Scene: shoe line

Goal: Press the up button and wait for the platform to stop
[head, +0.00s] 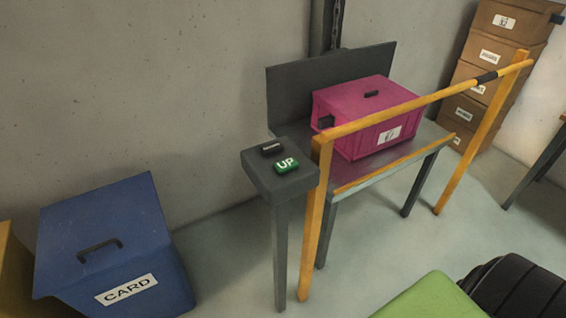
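The green up button (286,166), marked "UP", sits on top of a dark grey button post (280,230). A dark button (271,148) lies behind it on the same post head. The platform (432,134) is a grey, table-like surface with a dark back panel (290,95), right of the post. A magenta crate (345,101) with a white label rests on the platform. Neither of my grippers shows in the head view. Nothing touches the button.
A yellow barrier (430,99) stands in front of the platform. A blue "CARD" bin (110,225) is at the left. Stacked cardboard boxes (490,55) stand at the back right. A green surface (430,298) and a black object (515,288) are at the bottom right.

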